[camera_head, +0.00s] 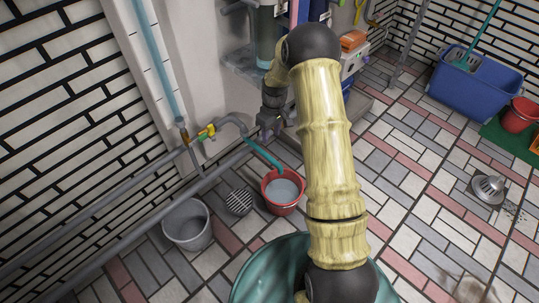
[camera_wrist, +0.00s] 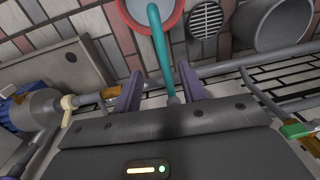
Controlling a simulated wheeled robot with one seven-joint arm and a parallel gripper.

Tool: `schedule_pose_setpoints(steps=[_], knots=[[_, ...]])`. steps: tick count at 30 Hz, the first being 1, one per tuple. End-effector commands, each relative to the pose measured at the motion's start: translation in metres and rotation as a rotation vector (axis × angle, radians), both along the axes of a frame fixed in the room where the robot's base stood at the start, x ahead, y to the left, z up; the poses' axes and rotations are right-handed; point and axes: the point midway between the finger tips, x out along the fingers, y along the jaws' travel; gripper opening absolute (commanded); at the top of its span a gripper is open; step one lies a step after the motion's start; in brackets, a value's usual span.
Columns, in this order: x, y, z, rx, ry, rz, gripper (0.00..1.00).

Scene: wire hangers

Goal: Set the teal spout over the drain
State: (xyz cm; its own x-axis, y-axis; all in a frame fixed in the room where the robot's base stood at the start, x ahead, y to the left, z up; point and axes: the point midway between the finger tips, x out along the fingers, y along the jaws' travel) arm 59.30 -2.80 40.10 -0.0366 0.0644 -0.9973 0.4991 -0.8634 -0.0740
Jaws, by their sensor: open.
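The teal spout (camera_head: 263,155) slants from a grey wall pipe down to the red bucket (camera_head: 284,190), its end over the bucket's mouth. The bucket holds greyish liquid. The round slotted drain (camera_head: 239,202) is in the floor just left of the red bucket, uncovered by the spout. In the wrist view the spout (camera_wrist: 160,50) runs up between my open gripper's purple fingers (camera_wrist: 160,72), with the red bucket (camera_wrist: 178,14) at the top and the drain (camera_wrist: 206,20) to its right. I cannot tell whether either finger touches the spout.
A grey bucket (camera_head: 187,224) stands left of the drain. Grey pipes (camera_head: 120,215) run along the wall beside a yellow-green valve (camera_head: 206,132). A blue tub (camera_head: 474,83) and another round metal fitting (camera_head: 488,188) are at the right. Tiled floor between is clear.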

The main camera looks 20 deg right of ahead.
Motion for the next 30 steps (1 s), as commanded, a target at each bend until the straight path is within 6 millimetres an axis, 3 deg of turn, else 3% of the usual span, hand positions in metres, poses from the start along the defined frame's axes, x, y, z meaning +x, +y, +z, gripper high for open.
schedule_pose_setpoints(steps=[21, 30], knots=[[-0.004, 0.007, -0.107, 0.000, 0.001, 0.000, 0.41], [-0.005, 0.008, -0.118, 0.000, 0.001, 0.000, 0.41]])
